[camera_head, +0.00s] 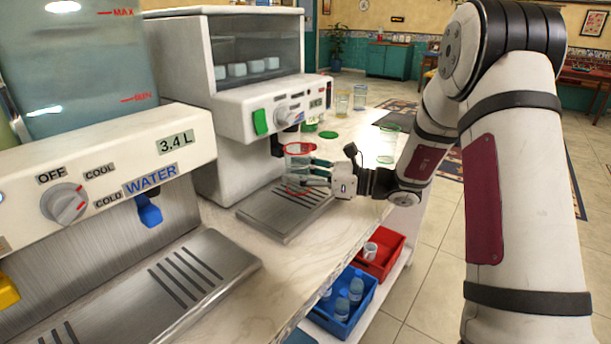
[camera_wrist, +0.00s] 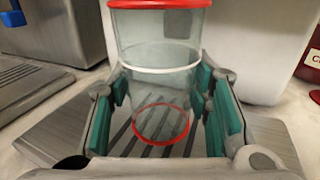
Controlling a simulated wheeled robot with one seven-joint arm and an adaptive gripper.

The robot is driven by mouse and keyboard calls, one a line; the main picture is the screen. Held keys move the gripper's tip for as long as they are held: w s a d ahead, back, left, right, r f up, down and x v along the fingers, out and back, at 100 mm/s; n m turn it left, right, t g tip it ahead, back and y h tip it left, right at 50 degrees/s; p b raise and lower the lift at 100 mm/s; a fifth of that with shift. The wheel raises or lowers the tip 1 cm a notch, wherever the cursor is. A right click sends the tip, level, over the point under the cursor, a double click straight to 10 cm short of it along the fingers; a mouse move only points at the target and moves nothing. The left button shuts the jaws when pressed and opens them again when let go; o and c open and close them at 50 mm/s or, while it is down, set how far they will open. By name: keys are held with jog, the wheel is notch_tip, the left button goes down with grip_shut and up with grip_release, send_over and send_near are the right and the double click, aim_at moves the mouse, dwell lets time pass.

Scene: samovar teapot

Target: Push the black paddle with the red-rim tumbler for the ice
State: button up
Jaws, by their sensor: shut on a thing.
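The red-rim tumbler (camera_head: 297,150) is clear glass and upright, held over the drip tray of the ice machine (camera_head: 232,140). In the wrist view the tumbler (camera_wrist: 160,50) stands between the teal finger pads, with a white band and a red ring at its base. My gripper (camera_head: 312,172) is shut on it from the right. The black paddle (camera_head: 277,145) hangs under the ice machine's front, just left of the tumbler's rim in the head view. I cannot tell whether they touch. The tumbler looks empty.
A slotted metal drip tray (camera_head: 270,218) lies below the tumbler. The water dispenser (camera_head: 100,170) with a blue lever (camera_head: 148,210) is at left. Several other glasses (camera_head: 388,143) stand farther back on the counter. Red (camera_head: 385,255) and blue (camera_head: 345,305) crates sit below the counter edge.

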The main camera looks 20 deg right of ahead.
jog(key=shift+w+a, duration=0.65)
jog(key=shift+w, duration=0.25)
dwell(0.4)
jog(key=shift+s, duration=0.1)
jog(key=shift+s+d+p, duration=0.3)
jog(key=shift+s+d, duration=0.45)
jog(key=shift+s, duration=0.25)
jog(key=shift+s+d+p, duration=0.3)
jog(key=shift+s+d, duration=0.4)
jog(key=shift+s, duration=0.25)
jog(key=shift+s+d+p, duration=0.45)
jog(key=shift+s+d, duration=0.55)
jog(key=shift+s, duration=0.35)
jog(key=shift+s+d+p, duration=0.45)
jog(key=shift+s+d, duration=0.5)
jog(key=shift+s, duration=0.4)
jog(key=shift+s+d+p, duration=0.45)
jog(key=shift+s+d, duration=0.55)
jog(key=shift+s, duration=0.35)
jog(key=b, duration=0.3)
jog(key=shift+w+f, duration=0.15)
jog(key=shift+f, duration=0.1)
jog(key=shift+b, duration=1.15)
jog(key=shift+d+r+b, duration=0.1)
jog(key=shift+r+b, duration=0.15)
jog(key=shift+b, duration=0.1)
